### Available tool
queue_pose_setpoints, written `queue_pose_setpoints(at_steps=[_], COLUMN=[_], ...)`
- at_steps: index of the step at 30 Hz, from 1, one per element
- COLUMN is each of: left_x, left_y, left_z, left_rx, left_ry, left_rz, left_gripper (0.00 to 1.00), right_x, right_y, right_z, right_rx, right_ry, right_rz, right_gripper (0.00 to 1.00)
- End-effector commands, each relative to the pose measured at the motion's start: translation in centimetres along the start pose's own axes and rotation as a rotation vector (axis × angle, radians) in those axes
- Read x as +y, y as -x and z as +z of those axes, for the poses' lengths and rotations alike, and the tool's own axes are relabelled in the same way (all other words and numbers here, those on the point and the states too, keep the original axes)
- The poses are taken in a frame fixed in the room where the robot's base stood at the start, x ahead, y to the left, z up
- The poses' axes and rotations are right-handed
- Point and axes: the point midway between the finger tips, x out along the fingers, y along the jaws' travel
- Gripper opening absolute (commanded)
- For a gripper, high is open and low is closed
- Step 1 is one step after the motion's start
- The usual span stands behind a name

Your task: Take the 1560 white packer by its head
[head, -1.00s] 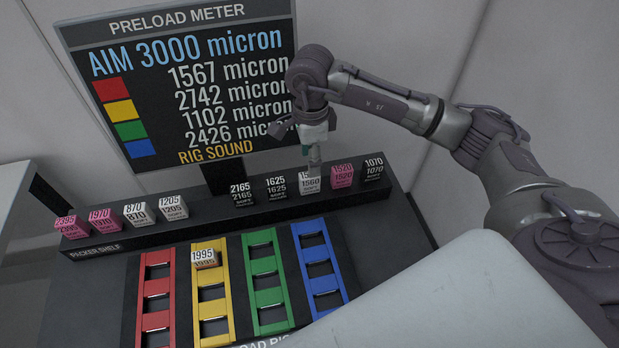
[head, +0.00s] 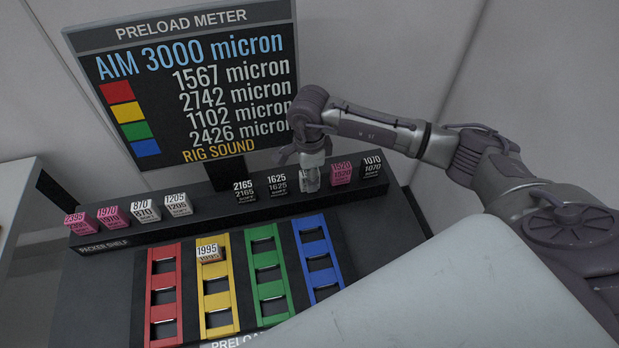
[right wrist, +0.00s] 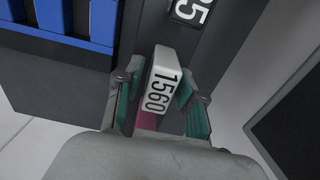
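The 1560 white packer (right wrist: 163,85) stands in the right wrist view with its number face towards the camera. My right gripper (right wrist: 160,98) is open, with one teal-padded finger on each side of the packer's head. In the head view my right gripper (head: 311,180) points down at the packer shelf (head: 150,236) and hides most of this packer, between the 1625 and pink 1520 packers. My left gripper is not in view.
Black 1625 (head: 277,184) and pink 1520 (head: 341,173) packers stand close on either side. Black 2165 (head: 244,190) and 1070 (head: 373,167) packers stand farther out. The yellow bed (head: 217,305) holds a 1995 packer (head: 209,252). The meter screen (head: 190,90) stands behind.

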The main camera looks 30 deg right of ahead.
Motion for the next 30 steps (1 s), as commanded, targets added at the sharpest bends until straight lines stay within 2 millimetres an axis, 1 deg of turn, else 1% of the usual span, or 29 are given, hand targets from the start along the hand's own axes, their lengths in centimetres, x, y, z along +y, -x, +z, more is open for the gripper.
queue_pose_setpoints(at_steps=[1,3,6,14,19,23,26,27,30], left_x=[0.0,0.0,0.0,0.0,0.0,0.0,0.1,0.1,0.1], left_y=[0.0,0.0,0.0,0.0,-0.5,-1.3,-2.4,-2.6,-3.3], left_z=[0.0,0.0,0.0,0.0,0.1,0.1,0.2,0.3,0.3], left_rx=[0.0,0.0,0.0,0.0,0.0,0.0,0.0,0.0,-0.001], left_ry=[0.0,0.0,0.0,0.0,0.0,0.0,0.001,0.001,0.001], left_rz=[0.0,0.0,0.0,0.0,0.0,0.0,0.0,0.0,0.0], left_gripper=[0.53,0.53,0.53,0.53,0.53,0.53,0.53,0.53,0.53], right_x=[0.0,0.0,0.0,0.0,-0.1,-0.1,-0.2,0.6,2.5], right_y=[0.0,0.0,0.0,0.1,0.7,2.0,3.9,4.3,5.6], right_z=[0.0,0.0,0.0,0.0,0.0,0.0,0.0,-0.7,-2.1], right_rx=[0.0,0.0,0.0,0.0,-0.001,-0.001,-0.002,0.001,0.002], right_ry=[0.0,0.0,0.0,-0.001,-0.001,0.0,0.001,0.0,0.001], right_rz=[0.0,0.0,0.0,0.0,-0.002,-0.005,-0.008,-0.004,-0.005], right_gripper=[0.26,0.14,0.0,0.0,0.0,0.0,0.0,0.0,0.0])
